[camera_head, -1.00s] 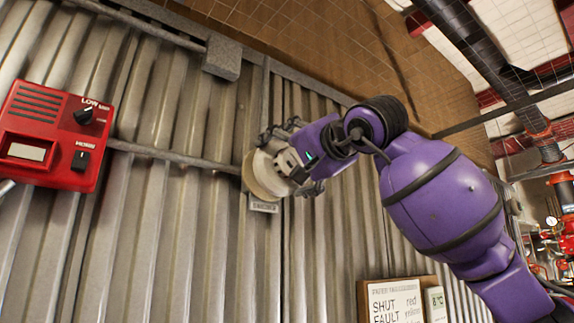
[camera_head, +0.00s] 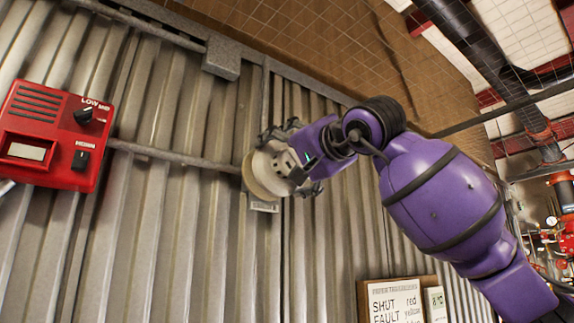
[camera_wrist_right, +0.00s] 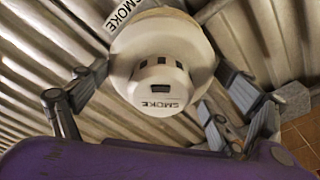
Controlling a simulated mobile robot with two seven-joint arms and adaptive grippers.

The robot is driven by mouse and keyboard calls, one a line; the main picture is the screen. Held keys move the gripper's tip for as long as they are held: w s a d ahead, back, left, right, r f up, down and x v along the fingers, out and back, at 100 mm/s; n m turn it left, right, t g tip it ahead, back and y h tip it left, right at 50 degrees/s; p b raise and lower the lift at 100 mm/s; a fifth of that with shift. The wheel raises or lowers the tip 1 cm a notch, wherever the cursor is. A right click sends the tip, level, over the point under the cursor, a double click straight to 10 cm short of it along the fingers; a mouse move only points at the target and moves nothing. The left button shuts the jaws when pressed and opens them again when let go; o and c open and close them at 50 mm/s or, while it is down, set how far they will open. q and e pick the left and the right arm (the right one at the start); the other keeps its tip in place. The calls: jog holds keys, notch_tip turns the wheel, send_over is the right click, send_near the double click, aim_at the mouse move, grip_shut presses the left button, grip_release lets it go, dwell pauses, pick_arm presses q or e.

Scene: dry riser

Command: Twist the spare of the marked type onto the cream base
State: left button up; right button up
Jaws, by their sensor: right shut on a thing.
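The cream base (camera_head: 253,177) is a round disc on the corrugated metal wall. It also shows in the right wrist view (camera_wrist_right: 140,43). A white detector head (camera_wrist_right: 160,89) marked SMOKE, with dark slots in its side, sits against the base's face. I cannot tell whether it is locked in. My right gripper (camera_head: 289,162) is shut around this detector head, with fingers on both sides of it in the right wrist view. A label plate (camera_wrist_right: 126,11) reading SMOKE is beside the base. My left gripper is not in view.
A red box (camera_head: 54,135) with knobs is on the wall at the left. A horizontal conduit (camera_head: 170,156) runs from there to the base. A grey junction box (camera_head: 221,58) is above. A notice board (camera_head: 397,303) stands at the lower right.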

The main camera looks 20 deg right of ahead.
jog(key=shift+x, duration=1.25)
jog(key=o, duration=1)
jog(key=shift+a, duration=0.15)
jog(key=shift+f, duration=0.1)
jog(key=v, duration=1.2)
